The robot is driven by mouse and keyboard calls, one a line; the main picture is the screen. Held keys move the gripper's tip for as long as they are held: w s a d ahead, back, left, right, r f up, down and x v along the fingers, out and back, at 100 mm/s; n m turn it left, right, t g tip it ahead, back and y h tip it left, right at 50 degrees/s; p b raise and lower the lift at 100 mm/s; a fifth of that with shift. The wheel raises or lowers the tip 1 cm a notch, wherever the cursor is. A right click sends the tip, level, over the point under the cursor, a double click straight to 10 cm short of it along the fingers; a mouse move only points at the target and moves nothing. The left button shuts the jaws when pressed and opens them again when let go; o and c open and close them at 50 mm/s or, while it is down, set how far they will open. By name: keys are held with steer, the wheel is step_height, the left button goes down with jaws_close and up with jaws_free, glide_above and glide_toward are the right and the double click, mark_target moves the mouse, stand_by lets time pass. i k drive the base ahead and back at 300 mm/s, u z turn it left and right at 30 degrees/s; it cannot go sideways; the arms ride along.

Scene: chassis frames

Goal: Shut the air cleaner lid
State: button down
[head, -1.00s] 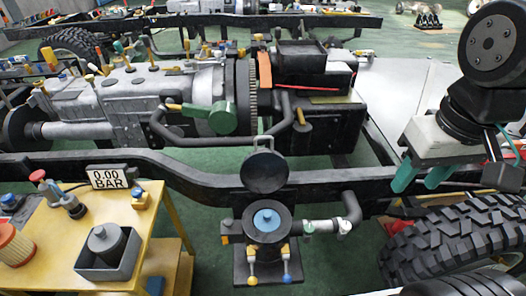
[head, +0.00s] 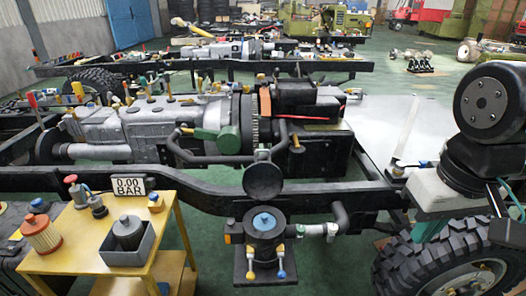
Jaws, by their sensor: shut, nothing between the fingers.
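The air cleaner (head: 265,238) is a dark round canister with a blue cap (head: 264,221) in its open top. It stands on a bracket in front of the chassis rail. Its round dark lid (head: 263,181) is raised, standing upright behind the opening. Two small clamps, one yellow-tipped (head: 251,275) and one blue-tipped (head: 281,273), hang at the front of the canister. My gripper (head: 430,230), with teal fingers under a pale body, is shut and empty. It is well to the right of the air cleaner, by the tyre, touching neither canister nor lid.
A pipe (head: 341,218) leaves the canister's right side. A large tyre (head: 400,262) stands at the right. Green floor shows between them.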

mark_target(262, 180)
steer(key=u, duration=0.35)
steer(key=i, duration=1.3)
steer(key=z, duration=0.05)
